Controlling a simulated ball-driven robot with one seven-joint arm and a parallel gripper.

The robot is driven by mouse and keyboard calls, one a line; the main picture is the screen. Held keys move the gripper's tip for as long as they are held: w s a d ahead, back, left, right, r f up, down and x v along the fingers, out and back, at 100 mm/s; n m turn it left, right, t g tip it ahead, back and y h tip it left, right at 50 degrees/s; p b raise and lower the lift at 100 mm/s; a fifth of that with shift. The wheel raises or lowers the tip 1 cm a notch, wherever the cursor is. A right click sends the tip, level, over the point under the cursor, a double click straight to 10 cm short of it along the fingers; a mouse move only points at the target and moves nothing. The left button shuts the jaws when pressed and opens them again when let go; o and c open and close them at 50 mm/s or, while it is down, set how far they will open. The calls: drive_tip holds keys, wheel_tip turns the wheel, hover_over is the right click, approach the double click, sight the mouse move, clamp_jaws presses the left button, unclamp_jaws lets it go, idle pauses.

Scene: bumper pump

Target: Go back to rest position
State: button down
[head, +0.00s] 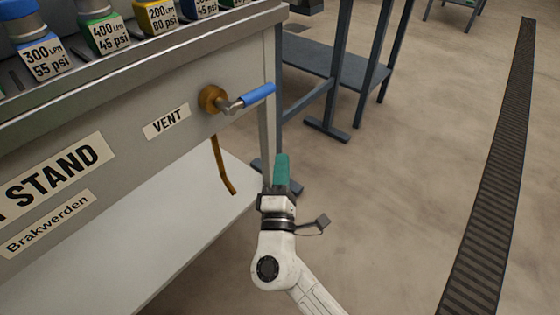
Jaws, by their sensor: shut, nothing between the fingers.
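My gripper (281,160) is at the end of my white arm, near the lower middle of the head view. It has green fingers pointing up in the picture, and they are shut with nothing between them. It is in front of the right end of a grey metal test stand (150,85). A vent valve with a brass body (211,98) and a blue lever handle (259,95) sits on the stand's front panel, above and left of my gripper. My gripper is apart from the handle.
A bent brown pipe (222,168) hangs below the valve over a white lower shelf (190,225). Coloured labelled blocks (101,33) line the stand's top. A dark blue metal frame table (340,65) stands behind. Open floor (420,170) lies right, with a drain grate (495,190).

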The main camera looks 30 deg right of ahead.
idle(0.3)
drive_tip(key=s+d+f+m+g+p, duration=0.1)
drive_tip(key=s+d+f+m+g, duration=0.2)
drive_tip(key=s+d+m+g, duration=0.35)
drive_tip(key=s+d+f+m+g+p, duration=0.1)
drive_tip(key=s+d+f+m+g, duration=0.2)
drive_tip(key=s+d+m+g, duration=0.35)
drive_tip(key=s+f+m+g+y+p, duration=0.1)
drive_tip(key=s+f+y, duration=0.45)
drive_tip(key=s, duration=0.25)
drive_tip(key=s+a+f+g+y+p, duration=0.1)
drive_tip(key=s+a+f+g+y, duration=0.2)
drive_tip(key=s+a+y, duration=0.5)
wheel_tip(320, 180, up, 37)
drive_tip(key=a+p, duration=0.1)
drive_tip(key=p, duration=3.7)
drive_tip(key=shift+w+a+r+h, duration=0.2)
drive_tip(key=shift+w+a+h, duration=0.1)
drive_tip(key=shift+w+h, duration=0.15)
